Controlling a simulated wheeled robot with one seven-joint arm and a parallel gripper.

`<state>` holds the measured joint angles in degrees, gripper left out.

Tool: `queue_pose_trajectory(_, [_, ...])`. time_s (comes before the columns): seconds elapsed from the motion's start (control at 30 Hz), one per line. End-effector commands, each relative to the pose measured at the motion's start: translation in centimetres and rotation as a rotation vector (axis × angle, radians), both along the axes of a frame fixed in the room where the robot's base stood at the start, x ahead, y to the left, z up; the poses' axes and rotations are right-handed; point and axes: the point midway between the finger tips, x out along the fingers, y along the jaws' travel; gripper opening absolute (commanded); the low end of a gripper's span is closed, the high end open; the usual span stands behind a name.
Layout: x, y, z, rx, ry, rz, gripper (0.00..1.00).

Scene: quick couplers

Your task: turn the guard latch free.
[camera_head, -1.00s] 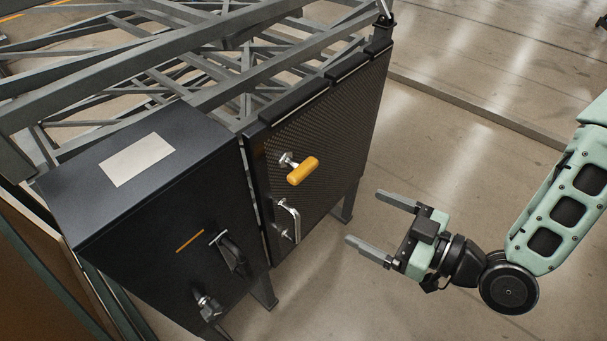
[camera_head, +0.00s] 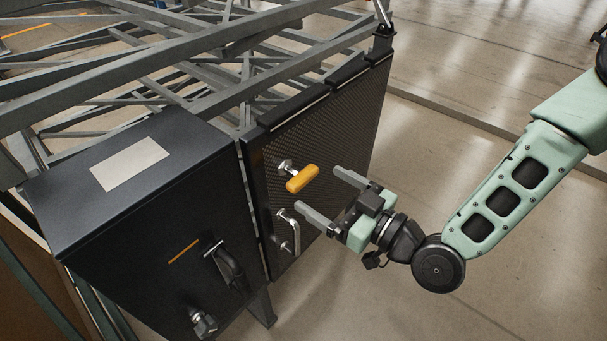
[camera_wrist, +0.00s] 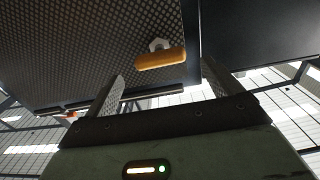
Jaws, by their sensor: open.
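The guard latch has a yellow-orange handle (camera_head: 302,179) on a metal stem, standing out from the dark mesh guard door (camera_head: 345,120). In the wrist view the handle (camera_wrist: 161,59) shows ahead, between and beyond the two fingertips (camera_wrist: 163,72). The fingers appear apart from the handle.
A metal pull handle (camera_head: 290,230) sits on the door below the latch, close to the lower finger. A black cabinet (camera_head: 150,220) with a lever and a coupler (camera_head: 204,323) stands left. A grey frame (camera_head: 100,75) lies behind.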

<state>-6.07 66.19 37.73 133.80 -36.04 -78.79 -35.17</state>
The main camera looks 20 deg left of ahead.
Motion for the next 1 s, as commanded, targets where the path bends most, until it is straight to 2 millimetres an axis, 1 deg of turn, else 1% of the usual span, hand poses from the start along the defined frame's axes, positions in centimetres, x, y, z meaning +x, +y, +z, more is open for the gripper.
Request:
queue_pose_trajectory(0.03, [0.4,1.0,0.1,0.001,-0.001,0.001,0.91])
queue_pose_trajectory(0.1, [0.9,2.2,0.1,0.000,-0.001,0.001,0.91])
queue_pose_trajectory(0.2, [1.5,3.6,0.1,0.001,0.000,0.000,0.91])
queue_pose_trajectory(0.3, [1.9,4.7,0.0,0.000,0.000,0.000,0.91])
queue_pose_trajectory(0.5, [2.3,5.5,0.0,-0.001,0.001,0.000,0.91])
queue_pose_trajectory(0.73, [2.3,5.6,-0.1,-0.001,0.001,0.000,0.91])
queue_pose_trajectory(0.77, [2.3,5.6,-0.1,-0.001,0.000,0.000,0.85])
queue_pose_trajectory(0.8, [2.3,5.5,-0.1,-0.001,0.000,0.000,0.74])
queue_pose_trajectory(0.87, [2.3,5.5,-0.1,-0.001,0.000,0.000,0.58])
queue_pose_trajectory(0.9, [2.3,5.5,-0.1,-0.001,0.000,0.000,0.46])
queue_pose_trajectory(1.0, [2.3,5.5,-0.1,-0.001,0.000,0.000,0.46])
